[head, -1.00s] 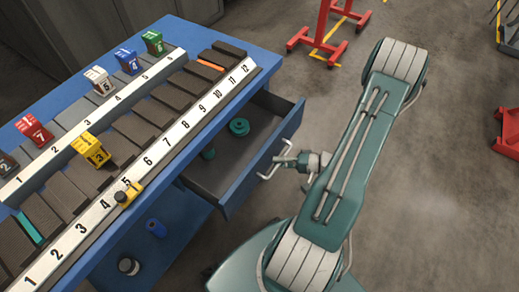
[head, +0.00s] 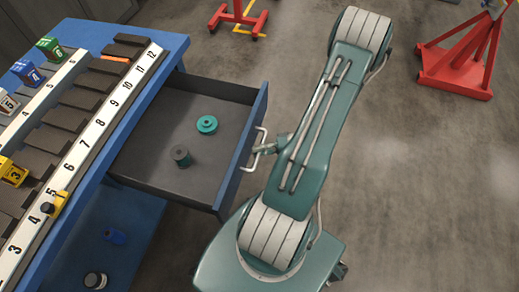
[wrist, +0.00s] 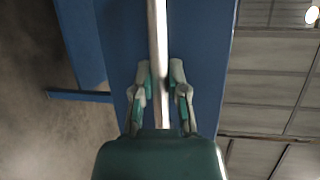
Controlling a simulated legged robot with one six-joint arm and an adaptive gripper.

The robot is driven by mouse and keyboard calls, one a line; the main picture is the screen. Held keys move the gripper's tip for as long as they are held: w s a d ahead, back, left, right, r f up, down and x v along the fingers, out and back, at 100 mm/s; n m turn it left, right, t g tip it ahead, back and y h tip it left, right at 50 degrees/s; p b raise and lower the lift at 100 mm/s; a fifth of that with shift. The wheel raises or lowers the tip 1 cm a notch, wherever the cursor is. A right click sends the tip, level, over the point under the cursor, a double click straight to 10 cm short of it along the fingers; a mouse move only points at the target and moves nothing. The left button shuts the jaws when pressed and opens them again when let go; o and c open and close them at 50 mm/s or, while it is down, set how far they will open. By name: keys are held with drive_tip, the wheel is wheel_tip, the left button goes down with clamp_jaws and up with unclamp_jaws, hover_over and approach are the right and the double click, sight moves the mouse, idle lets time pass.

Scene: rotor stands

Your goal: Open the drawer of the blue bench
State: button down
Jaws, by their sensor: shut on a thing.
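The blue bench (head: 176,45) stands at the left in the head view. Its drawer (head: 150,170) is pulled well out to the right, with its grey floor showing. The drawer's metal handle (head: 258,140) is on the blue front panel, and the handle also runs upright through the wrist view (wrist: 157,50). My gripper (wrist: 160,82) has a finger on each side of the handle bar and is shut on it. In the head view my arm partly hides the gripper.
Numbered rails with coloured tags and dark blocks (head: 90,100) cover the bench top. A lower shelf (head: 130,215) holds a blue part and a dark round one. A red stand (head: 460,60) is at the back right. The floor right of my arm is clear.

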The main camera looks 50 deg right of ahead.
drive_tip(key=shift+a+f, duration=0.1)
drive_tip(key=c, duration=0.6)
unclamp_jaws()
drive_tip(key=shift+c, duration=0.2)
drive_tip(key=v, duration=1.2)
